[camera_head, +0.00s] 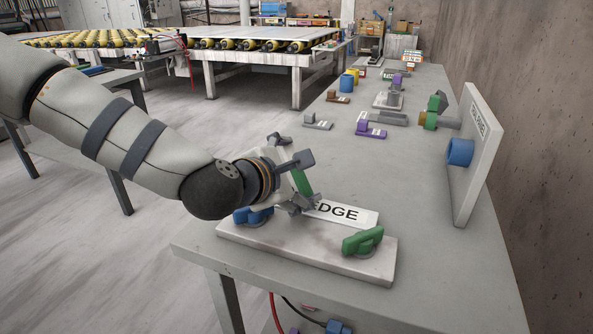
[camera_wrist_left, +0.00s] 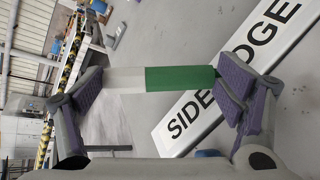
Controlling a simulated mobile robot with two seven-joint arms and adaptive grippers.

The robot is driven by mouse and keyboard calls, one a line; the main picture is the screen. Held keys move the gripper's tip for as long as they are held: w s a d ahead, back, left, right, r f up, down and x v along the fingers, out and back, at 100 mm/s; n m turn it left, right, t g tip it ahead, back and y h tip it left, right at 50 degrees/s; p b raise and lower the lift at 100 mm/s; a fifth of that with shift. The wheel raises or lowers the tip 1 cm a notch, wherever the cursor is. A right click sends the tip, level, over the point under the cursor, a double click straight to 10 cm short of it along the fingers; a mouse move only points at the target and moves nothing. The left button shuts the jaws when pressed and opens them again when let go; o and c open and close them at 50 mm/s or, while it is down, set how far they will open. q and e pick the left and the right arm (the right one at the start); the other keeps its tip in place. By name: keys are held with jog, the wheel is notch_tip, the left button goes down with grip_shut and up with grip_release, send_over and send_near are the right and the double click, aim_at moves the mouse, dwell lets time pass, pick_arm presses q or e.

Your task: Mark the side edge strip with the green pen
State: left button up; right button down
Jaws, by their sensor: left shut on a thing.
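My left gripper (camera_head: 299,184) is shut on the green pen (camera_head: 302,180), above the far left part of a pale stone slab (camera_head: 300,250). In the left wrist view, the pen (camera_wrist_left: 178,78) has a white part and a green part and lies across between the two fingers (camera_wrist_left: 162,82). The white side edge strip (camera_head: 368,218) is at the slab's far side, its left part hidden by the gripper. In the wrist view the strip (camera_wrist_left: 205,116) reads "SIDE EDGE", passing behind the right finger. I cannot tell whether the pen touches it. My right gripper is not in view.
A blue clamp (camera_head: 254,215) and a green clamp (camera_head: 362,240) sit on the slab. An upright labelled panel (camera_head: 478,150) with a blue knob (camera_head: 460,152) stands at the right. Several small coloured fixtures stand farther back on the grey table (camera_head: 440,265). The table's front right is clear.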

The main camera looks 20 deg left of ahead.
pick_arm(q)
jog(key=shift+w+a+p, duration=0.2)
jog(key=shift+w+a, duration=0.2)
jog(key=shift+a, duration=0.2)
jog(key=shift+w+a+p, duration=0.2)
jog(key=shift+w+a, duration=0.15)
jog(key=shift+a, duration=0.25)
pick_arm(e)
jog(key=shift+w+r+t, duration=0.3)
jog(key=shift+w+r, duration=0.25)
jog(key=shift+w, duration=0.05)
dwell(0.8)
pick_arm(q)
notch_tip(320, 180, up, 7)
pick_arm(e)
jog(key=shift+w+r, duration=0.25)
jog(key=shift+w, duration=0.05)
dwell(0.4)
pick_arm(q)
jog(key=s+d+f+n+y, duration=0.1)
jog(key=s+d+f, duration=0.1)
jog(key=s, duration=0.6)
jog(key=shift+s+f+n+y, duration=0.15)
jog(key=shift+f+n+y, duration=0.15)
jog(key=shift+f+y, duration=0.1)
